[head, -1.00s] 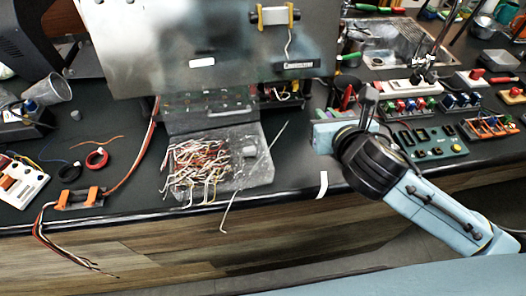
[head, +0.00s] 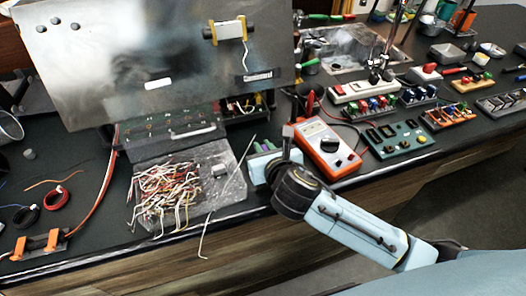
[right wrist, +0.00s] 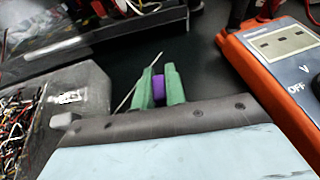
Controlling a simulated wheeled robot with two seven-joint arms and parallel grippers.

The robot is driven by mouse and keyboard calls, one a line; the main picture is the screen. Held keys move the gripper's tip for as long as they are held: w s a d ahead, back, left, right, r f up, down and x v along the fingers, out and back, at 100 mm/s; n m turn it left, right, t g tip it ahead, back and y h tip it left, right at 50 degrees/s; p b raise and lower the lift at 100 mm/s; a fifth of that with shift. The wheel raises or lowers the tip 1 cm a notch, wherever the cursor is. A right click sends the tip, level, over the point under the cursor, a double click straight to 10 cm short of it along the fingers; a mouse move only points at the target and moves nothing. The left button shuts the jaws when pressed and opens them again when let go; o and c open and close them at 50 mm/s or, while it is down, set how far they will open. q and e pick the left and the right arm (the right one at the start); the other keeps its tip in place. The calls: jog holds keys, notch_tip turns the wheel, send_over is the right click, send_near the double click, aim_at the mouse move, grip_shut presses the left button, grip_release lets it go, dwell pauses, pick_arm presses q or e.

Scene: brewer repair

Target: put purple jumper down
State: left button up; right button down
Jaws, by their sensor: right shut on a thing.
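The purple jumper (right wrist: 158,88) is a small purple block between the green fingertips of my right gripper (right wrist: 159,87) in the right wrist view. The fingers are shut on it, just above the dark bench top. In the head view my right gripper (head: 264,149) is over the bench near its front edge, between the clear tray of wires and the orange multimeter. The jumper is hardly discernible there. I cannot tell whether it touches the bench. My left gripper is not in view.
The clear tray (head: 222,205) with many wires lies left of the gripper, with a thin rod leaning over it. The orange multimeter (head: 327,148) lies to the right. A green switch board (head: 395,138) is farther right. A large metal panel (head: 150,60) stands behind.

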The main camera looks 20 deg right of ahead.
jog(key=shift+f, duration=0.3)
jog(key=c, duration=1.9)
grip_release()
jog(key=shift+f, duration=0.1)
jog(key=o, duration=0.5)
jog(key=shift+c, duration=0.2)
